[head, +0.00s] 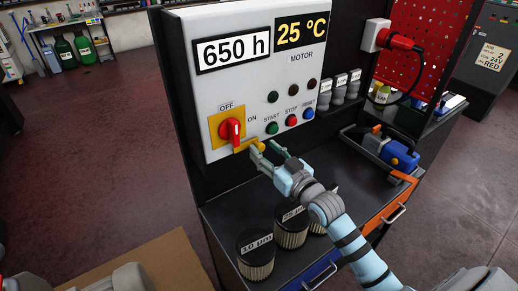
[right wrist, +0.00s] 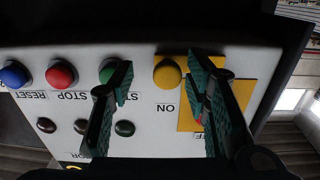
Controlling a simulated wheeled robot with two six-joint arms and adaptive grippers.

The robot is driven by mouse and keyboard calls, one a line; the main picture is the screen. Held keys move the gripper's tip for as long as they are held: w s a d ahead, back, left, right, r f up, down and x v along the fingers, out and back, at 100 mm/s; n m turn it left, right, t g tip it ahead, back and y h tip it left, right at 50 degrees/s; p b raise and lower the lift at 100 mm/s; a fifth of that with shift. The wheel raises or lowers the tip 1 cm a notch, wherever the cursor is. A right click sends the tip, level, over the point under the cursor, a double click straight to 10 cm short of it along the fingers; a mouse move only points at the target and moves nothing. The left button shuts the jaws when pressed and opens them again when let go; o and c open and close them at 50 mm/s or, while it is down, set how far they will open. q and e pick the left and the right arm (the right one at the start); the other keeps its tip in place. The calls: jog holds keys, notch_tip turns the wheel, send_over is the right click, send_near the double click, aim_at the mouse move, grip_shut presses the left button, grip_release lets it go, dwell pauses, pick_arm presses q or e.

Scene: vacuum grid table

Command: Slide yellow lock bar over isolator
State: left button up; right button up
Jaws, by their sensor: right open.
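The isolator's red rotary handle (head: 230,130) sits on a yellow plate (head: 214,123) on the white control panel, at OFF. The yellow lock bar (head: 244,147) juts from the plate's lower right and has a round yellow knob (head: 258,146) at its end. My right gripper (head: 266,152) is open in front of this knob. In the right wrist view, the yellow knob (right wrist: 167,73) shows between the two spread fingertips (right wrist: 162,78). There the right-hand finger hides most of the red handle and part of the yellow plate (right wrist: 240,92). I cannot tell whether a finger touches the knob.
Green, red and blue buttons (head: 291,120) sit right of the lock bar, close to my right gripper. Black filter cylinders (head: 254,262) stand on the cabinet top below. A red plug (head: 396,40) and a blue tool (head: 398,154) are at the right.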

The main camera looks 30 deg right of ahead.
aim_at(242, 149)
jog(key=shift+s+a+r, duration=0.2)
jog(key=shift+s+r, duration=0.1)
jog(key=shift+s, duration=0.1)
jog(key=shift+c, duration=0.2)
jog(key=shift+a, duration=0.15)
jog(key=c, duration=0.4)
jog(key=shift+w+f, duration=0.1)
jog(key=shift+w, duration=0.1)
grip_shut()
jog(key=a, duration=0.4)
jog(key=shift+s+a+p, duration=0.2)
jog(key=shift+s+p, duration=0.15)
jog(key=shift+o, duration=2.2)
grip_release()
jog(key=shift+w+d, duration=0.1)
jog(key=shift+d, duration=0.05)
